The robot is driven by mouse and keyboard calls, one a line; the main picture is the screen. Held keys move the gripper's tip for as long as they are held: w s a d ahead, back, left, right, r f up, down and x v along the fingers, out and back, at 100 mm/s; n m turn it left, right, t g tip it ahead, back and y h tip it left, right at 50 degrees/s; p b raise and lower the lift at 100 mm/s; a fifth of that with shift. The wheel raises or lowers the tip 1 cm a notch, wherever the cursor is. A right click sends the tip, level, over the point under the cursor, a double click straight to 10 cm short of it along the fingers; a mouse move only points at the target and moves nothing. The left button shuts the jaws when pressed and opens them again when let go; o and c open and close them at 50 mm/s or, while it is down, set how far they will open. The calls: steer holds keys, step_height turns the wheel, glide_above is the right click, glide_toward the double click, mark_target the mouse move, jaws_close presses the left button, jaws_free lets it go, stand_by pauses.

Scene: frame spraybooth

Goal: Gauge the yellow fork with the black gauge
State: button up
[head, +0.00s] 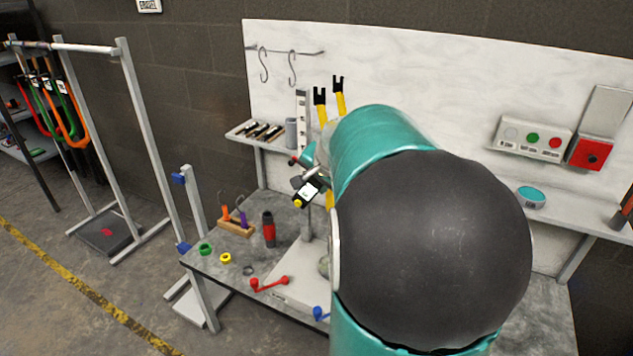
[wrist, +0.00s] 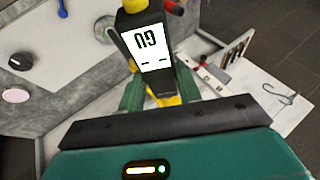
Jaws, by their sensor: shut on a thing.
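The yellow fork (head: 322,113) stands upright at the workbench, its two black notched tips pointing up. My arm hides its lower part in the head view. The black gauge (head: 306,191) has a white display and a yellow end. My gripper (head: 311,174) is shut on it, in front of and below the fork tips. In the wrist view the gauge (wrist: 146,47) sticks out beyond my green fingers (wrist: 160,88), its display showing dark digits and dashes. A yellow part shows between the fingers; I cannot tell whether it belongs to the fork. The gauge appears apart from the fork tips.
A grey upright post (head: 303,115) stands close left of the fork. On the bench (head: 205,262) are a wooden rack (head: 236,229), a red-black cylinder (head: 268,230), coloured rings and a red handle (head: 268,284). A tool shelf (head: 248,137) is behind.

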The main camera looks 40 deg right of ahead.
mark_target(301, 200)
steer(key=shift+w+d, duration=0.15)
steer(key=shift+d, duration=0.2)
stand_by(1.1)
steer(key=shift+a, duration=0.1)
steer(key=shift+s+a, duration=0.45)
steer(key=shift+a, duration=0.8)
steer(key=shift+s+a, duration=0.45)
steer(key=shift+a, duration=0.75)
steer(key=shift+s+a, duration=0.45)
steer(key=shift+a, duration=0.8)
